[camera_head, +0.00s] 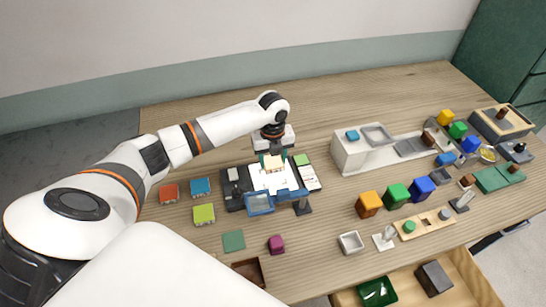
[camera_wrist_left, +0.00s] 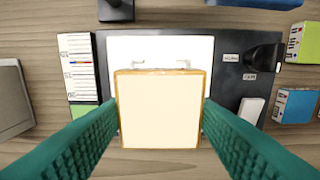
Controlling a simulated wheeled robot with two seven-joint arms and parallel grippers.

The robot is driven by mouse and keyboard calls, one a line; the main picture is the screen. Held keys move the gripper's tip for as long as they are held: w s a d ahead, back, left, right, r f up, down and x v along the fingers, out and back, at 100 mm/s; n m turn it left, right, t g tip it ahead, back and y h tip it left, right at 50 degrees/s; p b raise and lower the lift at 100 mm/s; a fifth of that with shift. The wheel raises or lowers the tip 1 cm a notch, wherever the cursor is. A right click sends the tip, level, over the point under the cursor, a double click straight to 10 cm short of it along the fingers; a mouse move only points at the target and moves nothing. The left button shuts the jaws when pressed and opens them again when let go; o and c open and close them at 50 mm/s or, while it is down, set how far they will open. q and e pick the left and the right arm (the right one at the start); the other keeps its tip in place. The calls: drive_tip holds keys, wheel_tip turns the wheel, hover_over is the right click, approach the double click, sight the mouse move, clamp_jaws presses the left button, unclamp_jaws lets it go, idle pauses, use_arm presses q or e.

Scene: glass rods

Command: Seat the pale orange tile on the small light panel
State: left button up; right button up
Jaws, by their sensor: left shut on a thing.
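My left gripper (camera_head: 272,156) is shut on the pale orange tile (camera_head: 274,165). In the left wrist view the tile (camera_wrist_left: 158,112) sits between the green fingers of the gripper (camera_wrist_left: 158,104), one at each side. The small light panel (camera_head: 266,183) is a bright white area in a dark frame. In the left wrist view the panel (camera_wrist_left: 188,48) shows behind the tile, which covers its lower middle part. The tile appears held above the panel; the exact gap is hard to tell. My right gripper is not in view.
A blue-framed clear piece (camera_head: 260,204) stands at the panel's near side. Red (camera_head: 169,193), blue (camera_head: 201,187) and lime (camera_head: 204,214) blocks lie left of it. A white box (camera_head: 352,158) stands to the right. Bare wood shows at the back.

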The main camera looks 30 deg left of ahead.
sight(273, 177)
use_arm(q)
drive_tip(key=shift+f+b, duration=1.45)
drive_tip(key=shift+f, duration=0.05)
drive_tip(key=shift+f+b, duration=0.55)
drive_tip(key=shift+f, duration=0.65)
drive_tip(key=o, duration=1.1)
drive_tip(key=shift+o, duration=0.2)
wheel_tip(273, 177, up, 11)
drive_tip(key=shift+r+b, duration=0.2)
drive_tip(key=shift+b, duration=0.65)
drive_tip(key=shift+r, duration=0.3)
